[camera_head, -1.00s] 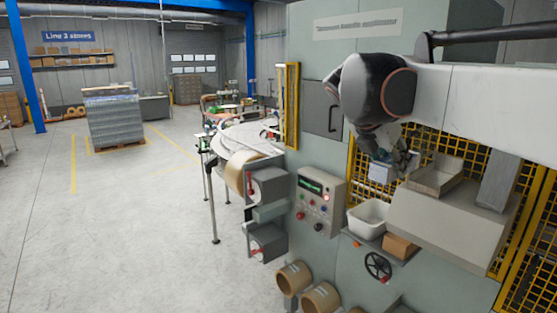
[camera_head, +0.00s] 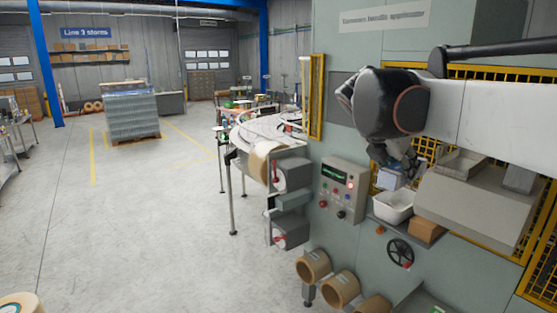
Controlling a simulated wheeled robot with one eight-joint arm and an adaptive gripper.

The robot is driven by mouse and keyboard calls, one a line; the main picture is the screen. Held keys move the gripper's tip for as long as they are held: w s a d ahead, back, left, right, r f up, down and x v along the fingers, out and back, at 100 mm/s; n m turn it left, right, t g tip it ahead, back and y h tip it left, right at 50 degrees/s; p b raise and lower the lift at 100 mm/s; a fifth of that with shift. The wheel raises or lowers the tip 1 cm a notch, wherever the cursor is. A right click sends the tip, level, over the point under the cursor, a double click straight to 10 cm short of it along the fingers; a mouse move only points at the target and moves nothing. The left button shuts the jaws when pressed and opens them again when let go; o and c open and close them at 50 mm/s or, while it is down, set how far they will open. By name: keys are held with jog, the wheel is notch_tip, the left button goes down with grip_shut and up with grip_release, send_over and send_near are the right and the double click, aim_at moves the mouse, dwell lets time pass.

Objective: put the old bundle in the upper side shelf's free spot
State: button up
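My gripper (camera_head: 402,161) is at the end of the arm, in front of the machine's yellow mesh. A small pale blue-white block (camera_head: 389,178), which looks like the bundle, hangs at its fingertips. The fingers look shut on it, though they are dark and small here. The block is just above the rear of a white bin (camera_head: 392,209), with a gap or overlap I cannot judge. The bin stands on a small side shelf (camera_head: 378,224) of the machine, beside a brown box (camera_head: 425,230). I cannot tell which surface is the upper side shelf or where its free spot is.
A control panel (camera_head: 343,188) and a black handwheel (camera_head: 400,253) are on the machine. A sloped grey housing (camera_head: 470,208) and an open tray (camera_head: 460,163) are right of the bin. Cardboard rolls (camera_head: 312,265) stick out low. The floor (camera_head: 130,230) at left is clear.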

jog(key=a+f+n+t+y+b, duration=0.1)
jog(key=a+f+n+b, duration=0.1)
jog(key=f+b, duration=0.9)
jog(key=a+f+n+t+y+b, duration=0.1)
jog(key=f+b, duration=1)
jog(key=f, duration=1.7)
jog(key=a+f+n+t+y+b, duration=0.1)
jog(key=a+f+n+b, duration=0.3)
jog(key=f+b, duration=0.7)
notch_tip(320, 180, down, 9)
jog(key=shift+s+a+r+y+b, duration=0.15)
jog(key=shift+a+y+b, duration=0.25)
jog(key=shift+y, duration=0.3)
jog(key=shift+a, duration=0.15)
